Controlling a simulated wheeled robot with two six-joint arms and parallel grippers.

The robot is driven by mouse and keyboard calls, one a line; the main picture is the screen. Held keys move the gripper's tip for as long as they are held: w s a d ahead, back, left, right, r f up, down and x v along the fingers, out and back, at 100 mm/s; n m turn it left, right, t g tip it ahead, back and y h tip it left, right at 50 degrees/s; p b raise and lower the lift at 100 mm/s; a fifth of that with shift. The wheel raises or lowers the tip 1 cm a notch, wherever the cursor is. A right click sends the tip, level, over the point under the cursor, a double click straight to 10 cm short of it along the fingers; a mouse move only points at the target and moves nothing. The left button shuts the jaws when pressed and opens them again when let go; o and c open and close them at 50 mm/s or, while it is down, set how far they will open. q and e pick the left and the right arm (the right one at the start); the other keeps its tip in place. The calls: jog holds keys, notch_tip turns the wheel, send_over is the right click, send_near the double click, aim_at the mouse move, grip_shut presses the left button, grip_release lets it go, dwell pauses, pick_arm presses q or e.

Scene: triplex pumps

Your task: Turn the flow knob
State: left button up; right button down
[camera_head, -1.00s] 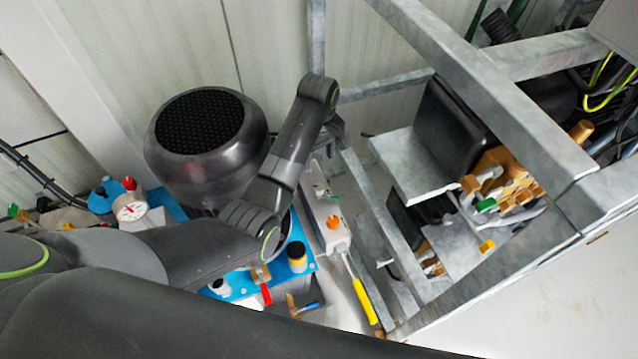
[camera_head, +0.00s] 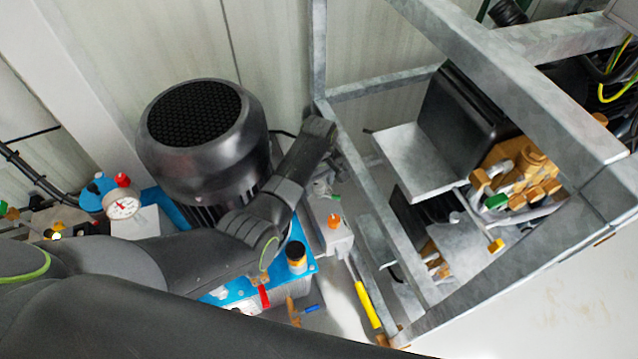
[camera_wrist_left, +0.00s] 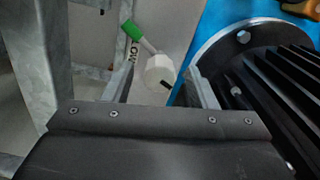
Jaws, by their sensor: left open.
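A white faceted knob (camera_wrist_left: 159,70) shows in the left wrist view, with a thin black pointer at its lower right. Dark lettering ending in "OW" is beside it; I take this as the flow knob. My left gripper (camera_wrist_left: 162,78) is open, its fingers on either side of the knob in the picture. I cannot tell whether they touch it. My right gripper is not in view.
A green-handled lever (camera_wrist_left: 133,31) is close by the knob. The large black motor (camera_head: 196,138) stands left of my arm. The grey metal frame (camera_head: 361,190) is close on the right.

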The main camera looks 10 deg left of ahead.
pick_arm(q)
jog(key=shift+f, duration=0.1)
jog(key=shift+c, duration=0.2)
jog(key=c, duration=0.9)
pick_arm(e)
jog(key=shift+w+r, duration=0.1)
pick_arm(q)
jog(key=shift+m+p, duration=0.4)
jog(key=shift+p, duration=0.1)
jog(key=m+p, duration=0.2)
jog(key=shift+r+m+p, duration=0.2)
jog(key=shift+m+p, duration=0.1)
jog(key=shift+m, duration=0.1)
jog(key=m+p, duration=0.2)
jog(key=m, duration=0.1)
jog(key=m+p, duration=0.1)
jog(key=m, duration=0.3)
jog(key=shift+f+m, duration=0.15)
jog(key=shift+m, duration=0.15)
jog(key=shift+m+p, duration=0.35)
jog(key=shift+m, duration=0.25)
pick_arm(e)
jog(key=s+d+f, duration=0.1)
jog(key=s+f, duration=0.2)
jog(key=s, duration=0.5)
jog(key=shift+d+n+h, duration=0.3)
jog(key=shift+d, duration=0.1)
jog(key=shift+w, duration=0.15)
